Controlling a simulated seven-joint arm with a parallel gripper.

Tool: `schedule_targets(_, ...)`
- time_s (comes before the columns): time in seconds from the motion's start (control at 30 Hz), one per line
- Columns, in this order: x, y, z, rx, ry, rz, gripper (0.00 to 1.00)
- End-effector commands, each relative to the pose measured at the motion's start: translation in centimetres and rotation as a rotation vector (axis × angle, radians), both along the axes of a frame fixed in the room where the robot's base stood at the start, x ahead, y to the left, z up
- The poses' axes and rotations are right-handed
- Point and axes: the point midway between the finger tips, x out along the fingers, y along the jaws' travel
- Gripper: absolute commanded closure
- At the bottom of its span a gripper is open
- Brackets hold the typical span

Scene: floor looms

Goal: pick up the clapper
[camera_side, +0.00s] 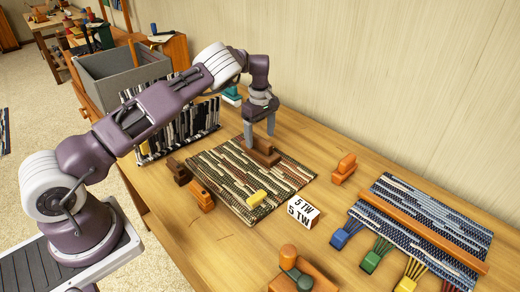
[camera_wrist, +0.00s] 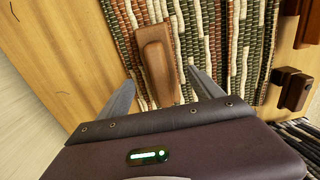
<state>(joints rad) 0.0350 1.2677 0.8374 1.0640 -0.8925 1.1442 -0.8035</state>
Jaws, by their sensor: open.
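A brown wooden block with a raised grip, which looks like the clapper (camera_side: 263,157), lies on a striped woven mat (camera_side: 225,178). In the wrist view the clapper (camera_wrist: 157,68) lies between and ahead of my fingertips, its near end reaching into the gap. My gripper (camera_side: 260,140) is open and points down at the clapper in the side view. In the wrist view both fingers of my gripper (camera_wrist: 161,82) stand apart on either side of it. I cannot tell whether a finger touches it. The fingers hide part of the clapper in the side view.
A yellow block (camera_side: 257,198) lies on the mat. A dark brown block (camera_side: 178,172) and an orange block (camera_side: 202,196) stand left of it. Another orange block (camera_side: 344,170) and a white labelled block (camera_side: 302,211) are to the right. A grey bin (camera_side: 120,75) stands behind.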

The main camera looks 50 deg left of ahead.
Motion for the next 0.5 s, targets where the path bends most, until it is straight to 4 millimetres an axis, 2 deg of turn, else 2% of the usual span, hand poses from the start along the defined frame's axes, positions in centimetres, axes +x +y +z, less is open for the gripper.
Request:
schedule_targets(0.2,-0.2,0.0,-4.1,0.001,0.004,-0.001,0.25)
schedule_targets(0.3,-0.1,0.0,-5.2,0.001,0.002,-0.002,0.25)
schedule_targets(0.5,-0.1,0.0,-5.4,0.000,-0.001,-0.002,0.25)
